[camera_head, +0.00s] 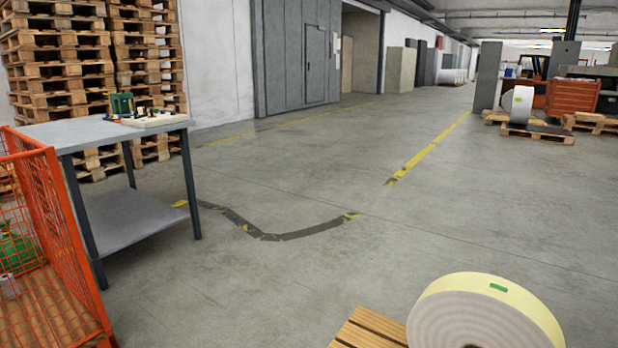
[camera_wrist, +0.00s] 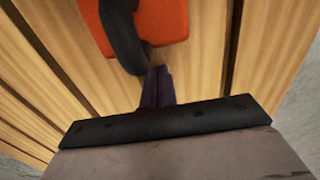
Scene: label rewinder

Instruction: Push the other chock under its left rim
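In the wrist view an orange block with a curved black piece over its left part, which looks like the chock (camera_wrist: 165,22), lies on wooden slats at the top edge. Its upper part is cut off. My gripper (camera_wrist: 158,72) shows as two narrow dark purple fingers side by side, shut with nothing seen between them. The fingertips are just below the orange block, near the black piece's lower end; I cannot tell if they touch. In the head view the pale roll (camera_head: 478,315) with a green label lies at the bottom edge. No chock or gripper shows there.
A wooden pallet (camera_head: 368,330) shows left of the roll, and its slats (camera_wrist: 60,60) fill the wrist view. An orange mesh crate (camera_head: 50,210) and a grey table (camera_head: 90,132) stand at left. The floor between is clear.

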